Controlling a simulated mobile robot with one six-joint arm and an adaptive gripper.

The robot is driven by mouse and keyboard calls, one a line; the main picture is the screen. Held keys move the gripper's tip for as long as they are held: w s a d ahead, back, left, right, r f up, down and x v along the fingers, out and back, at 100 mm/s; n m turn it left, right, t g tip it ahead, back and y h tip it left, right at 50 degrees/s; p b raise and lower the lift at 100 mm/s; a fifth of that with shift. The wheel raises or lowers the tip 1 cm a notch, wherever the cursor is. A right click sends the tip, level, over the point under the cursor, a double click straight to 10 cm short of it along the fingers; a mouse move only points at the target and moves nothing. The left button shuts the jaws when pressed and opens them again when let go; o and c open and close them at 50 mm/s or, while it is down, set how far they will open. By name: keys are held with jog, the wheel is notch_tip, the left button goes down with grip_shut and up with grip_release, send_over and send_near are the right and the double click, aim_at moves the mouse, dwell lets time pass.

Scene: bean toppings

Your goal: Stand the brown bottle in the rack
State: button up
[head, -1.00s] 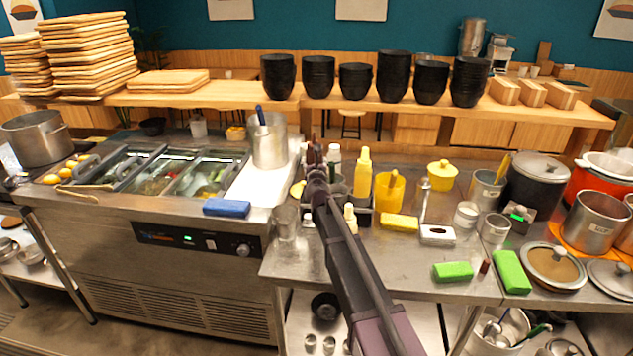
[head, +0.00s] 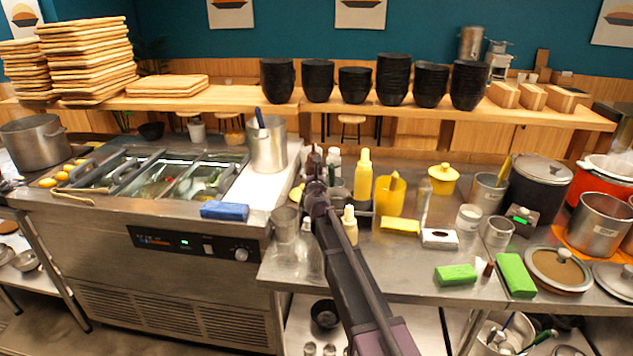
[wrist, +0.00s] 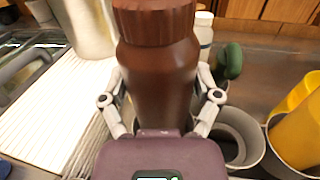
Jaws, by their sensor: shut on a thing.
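The brown bottle (wrist: 157,70) fills the upper middle of the wrist view, upright with a ribbed brown cap. My gripper (wrist: 160,100) is shut on it, one finger on each side. In the head view the bottle (head: 314,162) is small and dark, above my gripper (head: 317,188). The dark grey rack (head: 364,220) is just right of my gripper, partly hidden by my arm. In the wrist view a round grey compartment (wrist: 244,128) of the rack lies right of the bottle and looks empty. The bottle's base is hidden.
A yellow squeeze bottle (head: 362,178), a white bottle (head: 334,165) and a cream bottle (head: 350,226) stand at the rack. Clear glasses (head: 286,224) and a steel pot (head: 268,148) are to the left.

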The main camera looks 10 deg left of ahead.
jog(key=shift+f+b, duration=0.5)
jog(key=shift+f, duration=0.3)
jog(key=shift+f, duration=0.15)
jog(key=o, duration=0.5)
jog(key=shift+c, duration=0.2)
jog(key=shift+r, duration=0.2)
jog(key=s+d, duration=0.2)
jog(key=s, duration=1)
